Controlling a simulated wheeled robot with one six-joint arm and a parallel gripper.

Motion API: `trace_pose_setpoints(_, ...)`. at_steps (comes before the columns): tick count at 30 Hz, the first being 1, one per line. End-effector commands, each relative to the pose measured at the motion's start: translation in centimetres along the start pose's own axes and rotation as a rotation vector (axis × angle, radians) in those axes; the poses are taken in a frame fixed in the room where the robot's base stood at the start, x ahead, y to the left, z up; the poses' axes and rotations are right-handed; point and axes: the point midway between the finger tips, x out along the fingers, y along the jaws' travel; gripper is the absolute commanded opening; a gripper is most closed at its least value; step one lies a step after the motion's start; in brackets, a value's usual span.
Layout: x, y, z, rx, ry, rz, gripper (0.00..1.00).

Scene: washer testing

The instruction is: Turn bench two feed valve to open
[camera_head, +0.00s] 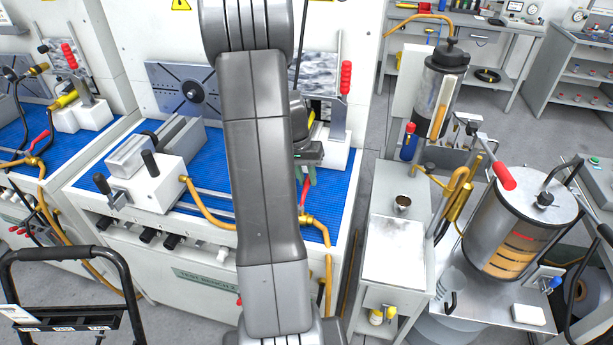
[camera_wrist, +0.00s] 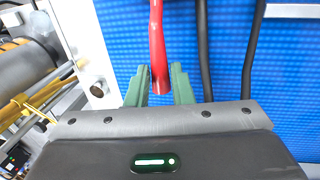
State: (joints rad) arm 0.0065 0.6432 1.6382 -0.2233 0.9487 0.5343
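The feed valve has a red lever handle (camera_wrist: 158,45) that shows in the wrist view against the blue mat. In the head view its brass body (camera_head: 306,220) sits at the bench's right front, with a yellow hose, partly behind my arm. My gripper (camera_wrist: 160,88) has green fingers standing apart on either side of the lever's end, with narrow gaps visible. In the head view my gripper (camera_head: 306,187) is just above the valve. The bench's sign (camera_head: 207,278) reads "TEST BENCH"; its number is hidden by my arm.
Blue mat (camera_head: 215,165) covers the bench top. A clamp with a red handle (camera_head: 346,78) stands behind my gripper. Black hoses (camera_wrist: 204,50) run close beside the lever.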

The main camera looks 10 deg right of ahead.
Motion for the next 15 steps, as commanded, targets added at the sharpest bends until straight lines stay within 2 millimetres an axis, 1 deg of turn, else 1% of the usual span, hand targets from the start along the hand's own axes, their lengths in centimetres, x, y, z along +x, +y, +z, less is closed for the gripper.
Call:
trace_pose_setpoints(8,0.0,-0.2,0.0,-0.018,0.004,0.000,0.00)
trace_pose_setpoints(15,-0.1,-1.1,0.1,-0.118,0.025,-0.001,0.00)
